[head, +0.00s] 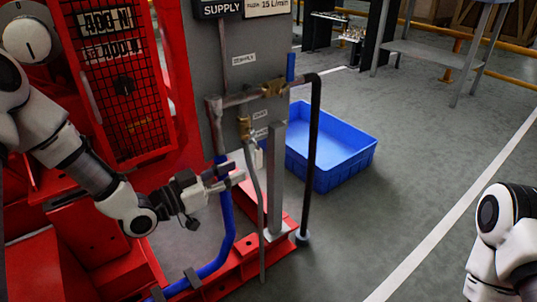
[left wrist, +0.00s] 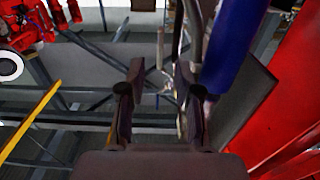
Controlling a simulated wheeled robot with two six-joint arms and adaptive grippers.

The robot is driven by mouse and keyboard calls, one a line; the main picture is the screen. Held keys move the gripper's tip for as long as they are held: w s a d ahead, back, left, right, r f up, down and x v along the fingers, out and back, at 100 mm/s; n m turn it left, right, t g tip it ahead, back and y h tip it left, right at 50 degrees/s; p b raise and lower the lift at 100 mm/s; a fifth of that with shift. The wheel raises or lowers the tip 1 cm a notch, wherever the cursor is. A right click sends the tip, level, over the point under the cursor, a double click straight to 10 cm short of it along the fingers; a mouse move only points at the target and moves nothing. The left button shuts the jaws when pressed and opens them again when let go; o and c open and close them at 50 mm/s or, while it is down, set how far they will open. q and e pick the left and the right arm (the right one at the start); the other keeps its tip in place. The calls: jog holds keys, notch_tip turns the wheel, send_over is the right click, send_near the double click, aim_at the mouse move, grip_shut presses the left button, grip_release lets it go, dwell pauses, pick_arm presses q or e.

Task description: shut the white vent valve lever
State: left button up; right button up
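The white vent valve lever (head: 258,158) appears as a small pale piece hanging just below the brass valve (head: 245,130) on the pipework, in front of the grey panel. My left gripper (head: 234,173) is just left of and slightly below the lever, its fingers pointing right. In the left wrist view the two fingers (left wrist: 160,100) stand apart with a gap between them, and I see nothing clamped. Thin pipes show beyond the gap, but I cannot tell the lever apart there. My right arm shows at the lower right of the head view; its gripper is out of frame.
A blue hose (head: 226,215) runs below my left gripper, and a thin grey pipe (head: 258,205) stands close to its right. A black hose (head: 314,140) drops farther right. A blue tray (head: 340,165) lies on the floor behind.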

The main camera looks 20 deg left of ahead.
aim_at(255, 162)
pick_arm(q)
jog(key=b+x, duration=0.3)
jog(key=x, duration=0.4)
jog(key=shift+f, duration=0.15)
jog(key=shift+w+d+b, duration=0.25)
jog(key=shift+w+b, duration=0.05)
jog(key=shift+w, duration=0.05)
jog(key=shift+r, duration=0.2)
grip_shut()
